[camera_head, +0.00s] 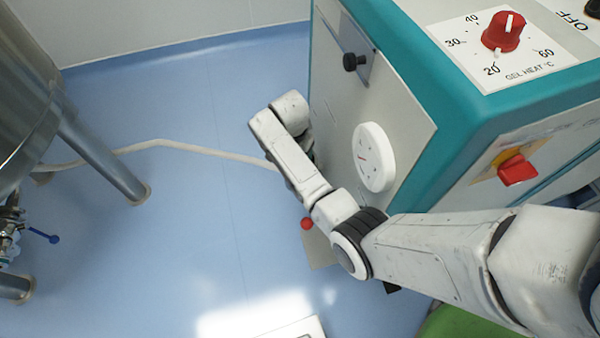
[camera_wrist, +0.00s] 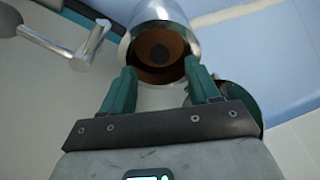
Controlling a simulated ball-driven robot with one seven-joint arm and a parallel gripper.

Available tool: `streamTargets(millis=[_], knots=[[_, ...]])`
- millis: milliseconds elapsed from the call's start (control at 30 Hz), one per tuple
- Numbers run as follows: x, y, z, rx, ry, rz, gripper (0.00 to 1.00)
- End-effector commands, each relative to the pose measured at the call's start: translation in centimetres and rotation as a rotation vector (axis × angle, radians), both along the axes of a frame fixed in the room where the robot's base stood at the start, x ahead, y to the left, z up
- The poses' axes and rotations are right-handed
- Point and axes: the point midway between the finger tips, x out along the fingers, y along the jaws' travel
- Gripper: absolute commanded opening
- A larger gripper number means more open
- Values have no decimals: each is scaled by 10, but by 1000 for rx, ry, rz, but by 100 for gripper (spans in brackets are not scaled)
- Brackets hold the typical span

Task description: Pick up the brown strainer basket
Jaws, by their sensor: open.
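In the wrist view, the brown strainer basket (camera_wrist: 178,44) shows as a round brown interior with a dark round centre. It sits inside a shiny metal cylinder (camera_wrist: 133,48) whose open mouth faces the camera. My gripper (camera_wrist: 160,67) is open, its two teal fingers pointing at the cylinder's mouth. In the head view the basket is not visible, and my arm hides most of the gripper beside the machine.
A metal lever handle (camera_wrist: 85,48) juts out left of the cylinder. A round dark-green part (camera_wrist: 241,97) lies behind the right finger. In the head view, a teal-edged machine (camera_head: 445,130) stands close to my arm. A steel tank (camera_head: 35,100) stands left; blue floor (camera_head: 190,225) lies between.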

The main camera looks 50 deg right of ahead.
Motion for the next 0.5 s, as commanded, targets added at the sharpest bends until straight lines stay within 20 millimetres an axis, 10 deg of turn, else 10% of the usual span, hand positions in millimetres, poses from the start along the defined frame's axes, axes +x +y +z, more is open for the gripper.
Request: streamTargets(millis=[500], knots=[[1,-11,-45,0,0,0,61]])
